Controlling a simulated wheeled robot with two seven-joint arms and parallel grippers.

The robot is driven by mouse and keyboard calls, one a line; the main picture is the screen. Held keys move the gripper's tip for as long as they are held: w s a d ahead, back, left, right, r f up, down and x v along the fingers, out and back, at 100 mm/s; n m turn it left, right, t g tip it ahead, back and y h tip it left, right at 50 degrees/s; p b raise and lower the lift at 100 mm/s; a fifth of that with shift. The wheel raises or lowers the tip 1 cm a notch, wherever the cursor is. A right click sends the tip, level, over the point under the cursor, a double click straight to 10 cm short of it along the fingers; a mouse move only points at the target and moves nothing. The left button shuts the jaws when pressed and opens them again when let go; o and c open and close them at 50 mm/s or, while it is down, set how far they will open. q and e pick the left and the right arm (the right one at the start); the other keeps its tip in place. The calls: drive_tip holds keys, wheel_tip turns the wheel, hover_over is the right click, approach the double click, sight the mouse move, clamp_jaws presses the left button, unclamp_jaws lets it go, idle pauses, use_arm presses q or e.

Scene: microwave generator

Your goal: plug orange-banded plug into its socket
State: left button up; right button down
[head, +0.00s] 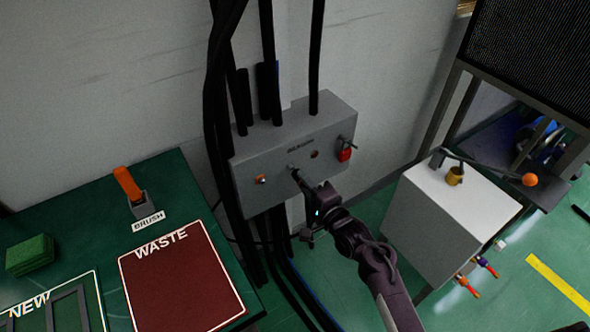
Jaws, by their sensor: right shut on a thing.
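An orange-banded plug (467,286) shows low on the front of the pale box at the right. My right gripper (301,180) is at the front face of the grey wall box (250,205), well left of the plugs. It is shut on a small dark part at that face, mostly hidden by the fingers. My left gripper is not in view.
The pale box (430,222) carries a brass fitting and an orange-knobbed lever (529,179). A green table (95,215) with a red WASTE area (182,280) stands left.

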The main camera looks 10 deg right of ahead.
drive_tip(key=shift+p+v, duration=1.05)
drive_tip(key=shift+v, duration=0.7)
drive_tip(key=shift+p, duration=0.3)
drive_tip(key=shift+a, duration=0.15)
drive_tip(key=shift+s+a+p, duration=0.2)
drive_tip(key=shift+a+p, duration=0.1)
drive_tip(key=shift+a, duration=0.9)
drive_tip(key=shift+s+a+p, duration=0.2)
drive_tip(key=shift+a+p, duration=0.1)
drive_tip(key=shift+a, duration=0.85)
